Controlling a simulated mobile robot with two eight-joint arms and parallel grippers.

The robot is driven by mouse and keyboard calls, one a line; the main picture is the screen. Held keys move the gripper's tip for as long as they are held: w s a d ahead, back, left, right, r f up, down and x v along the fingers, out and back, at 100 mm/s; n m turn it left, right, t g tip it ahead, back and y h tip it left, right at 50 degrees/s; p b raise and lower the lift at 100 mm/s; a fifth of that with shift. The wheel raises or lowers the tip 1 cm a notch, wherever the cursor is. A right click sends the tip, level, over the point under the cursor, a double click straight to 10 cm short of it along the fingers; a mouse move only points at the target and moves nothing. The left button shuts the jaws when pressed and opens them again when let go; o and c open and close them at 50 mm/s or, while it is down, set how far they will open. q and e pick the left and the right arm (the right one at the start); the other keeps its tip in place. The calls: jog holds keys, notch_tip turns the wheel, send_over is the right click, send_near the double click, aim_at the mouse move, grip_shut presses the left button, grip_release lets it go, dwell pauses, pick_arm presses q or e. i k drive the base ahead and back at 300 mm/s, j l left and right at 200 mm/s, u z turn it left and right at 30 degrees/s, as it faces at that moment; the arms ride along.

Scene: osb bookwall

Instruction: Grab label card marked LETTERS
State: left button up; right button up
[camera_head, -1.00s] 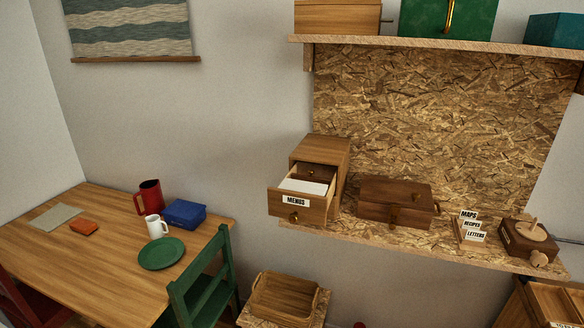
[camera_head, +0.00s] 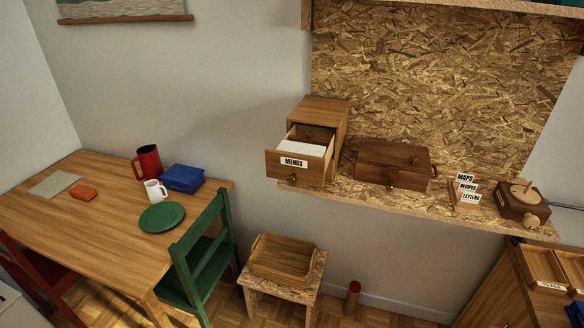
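The label card marked LETTERS (camera_head: 471,198) is the lowest of three white cards on a small wooden holder (camera_head: 456,200). The RECIPES card (camera_head: 469,187) is just above it and the MAPS card (camera_head: 465,177) is at the top. The holder stands on the OSB shelf (camera_head: 400,201), towards its right end. Neither of my grippers shows in the head view.
Left of the holder are a wooden box (camera_head: 392,165) and an open drawer unit marked MENUS (camera_head: 320,116). Below are a stool (camera_head: 284,291), a red cylinder (camera_head: 352,298) and a cabinet (camera_head: 505,290).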

aim_at(466, 197)
jog(key=z, duration=1.35)
